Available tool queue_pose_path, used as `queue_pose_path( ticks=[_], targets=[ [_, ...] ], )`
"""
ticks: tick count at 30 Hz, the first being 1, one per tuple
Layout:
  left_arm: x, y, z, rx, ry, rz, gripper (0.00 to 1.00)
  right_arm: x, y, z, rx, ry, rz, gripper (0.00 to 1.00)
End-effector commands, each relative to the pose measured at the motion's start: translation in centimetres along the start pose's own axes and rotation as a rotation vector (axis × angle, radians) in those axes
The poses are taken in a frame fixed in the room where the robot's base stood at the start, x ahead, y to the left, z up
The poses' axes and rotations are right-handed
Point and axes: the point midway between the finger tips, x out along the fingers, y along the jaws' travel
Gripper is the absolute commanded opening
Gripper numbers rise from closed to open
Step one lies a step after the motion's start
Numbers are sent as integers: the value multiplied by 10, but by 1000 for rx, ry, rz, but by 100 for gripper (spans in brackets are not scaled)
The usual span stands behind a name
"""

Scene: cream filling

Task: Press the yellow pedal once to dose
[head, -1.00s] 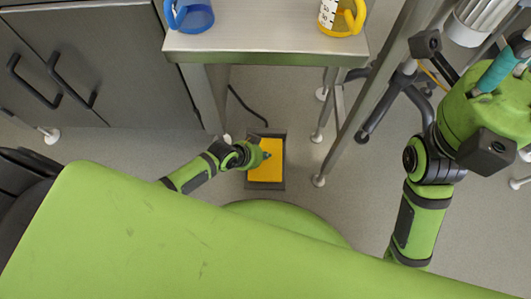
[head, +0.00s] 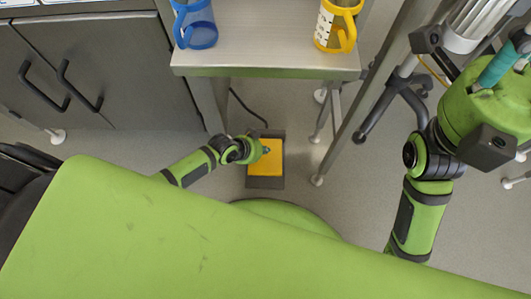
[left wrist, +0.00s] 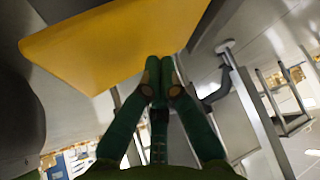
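The yellow pedal (head: 265,168) sits in a dark grey base on the floor, below the front of the metal table. My left gripper (head: 265,149) reaches in from the left, with its tips over the upper part of the pedal in the head view. In the left wrist view, the yellow plate (left wrist: 115,42) fills the upper left, and the green fingers (left wrist: 160,72) are together and empty near its lower edge. I cannot tell whether they touch it. My right arm is at the right of the head view; its fingers cannot be made out clearly beside a teal part (head: 498,68).
The metal table (head: 265,58) carries a blue mug (head: 197,27) and a yellow-handled measuring cup (head: 336,25). A black cable (head: 243,106) runs to the pedal. Table legs and a wheeled stand (head: 385,108) are to its right. Grey cabinets (head: 95,70) are on the left.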

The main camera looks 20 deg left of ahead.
Motion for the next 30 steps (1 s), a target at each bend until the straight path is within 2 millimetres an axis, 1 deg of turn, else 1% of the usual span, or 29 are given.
queue_pose_path(
  ticks=[5,19,30],
  targets=[
    [-3,-2,-4,0,3,-2,0,4,0,0,0,0,0,40],
    [-36,-14,-34,0,4,-2,0,45,3,-1,0,0,0,40],
    [-35,-15,-34,0,4,-2,0,45,3,-1,0,0,0,40]
  ],
)
